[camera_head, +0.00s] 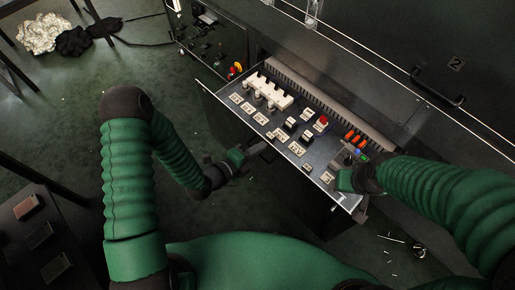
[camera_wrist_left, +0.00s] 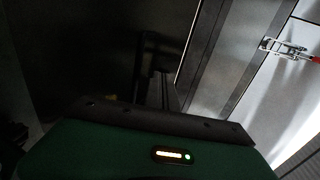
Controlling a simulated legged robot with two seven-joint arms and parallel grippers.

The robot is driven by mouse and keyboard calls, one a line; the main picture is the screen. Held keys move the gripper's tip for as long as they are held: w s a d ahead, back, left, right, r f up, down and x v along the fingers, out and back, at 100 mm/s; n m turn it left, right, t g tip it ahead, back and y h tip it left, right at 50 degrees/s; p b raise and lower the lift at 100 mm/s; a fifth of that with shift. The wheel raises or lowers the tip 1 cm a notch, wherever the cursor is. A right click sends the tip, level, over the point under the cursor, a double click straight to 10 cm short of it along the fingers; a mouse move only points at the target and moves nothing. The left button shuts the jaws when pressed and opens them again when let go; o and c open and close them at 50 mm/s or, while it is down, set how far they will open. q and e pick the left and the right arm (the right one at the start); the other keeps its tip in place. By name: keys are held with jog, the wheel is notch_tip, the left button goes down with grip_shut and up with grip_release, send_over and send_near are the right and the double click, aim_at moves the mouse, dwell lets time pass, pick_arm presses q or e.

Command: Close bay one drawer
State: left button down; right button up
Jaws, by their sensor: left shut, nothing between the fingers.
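The drawer (camera_head: 318,172) is pulled out of the dark cabinet and lies open. It holds white labels, switches, a red button and a white block row. My left gripper (camera_head: 262,148) is shut and empty, beside the drawer's front edge; whether it touches is unclear. In the left wrist view the view is dark and I cannot make out the drawer surely. My right gripper (camera_head: 352,168) is at the drawer's right end, over or against its edge; its fingers are too small and covered to tell open or shut.
A closed panel marked 2 with a black handle (camera_head: 438,88) is at the right. A control panel with red and yellow knobs (camera_head: 236,70) stands left of the drawer. A dark table (camera_head: 40,235) is at lower left. White scraps lie on the floor. A metal latch (camera_wrist_left: 285,48) shows in the wrist view.

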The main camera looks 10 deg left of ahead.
pick_arm(q)
jog(key=w+d+b, duration=0.5)
jog(key=w+d, duration=1.1)
jog(key=w, duration=0.5)
jog(key=shift+w+d+b, duration=0.15)
jog(key=shift+d+b, duration=0.25)
pick_arm(e)
notch_tip(320, 180, down, 6)
jog(key=w+d, duration=0.1)
jog(key=shift+w+d, duration=0.3)
jog(key=shift+w, duration=0.1)
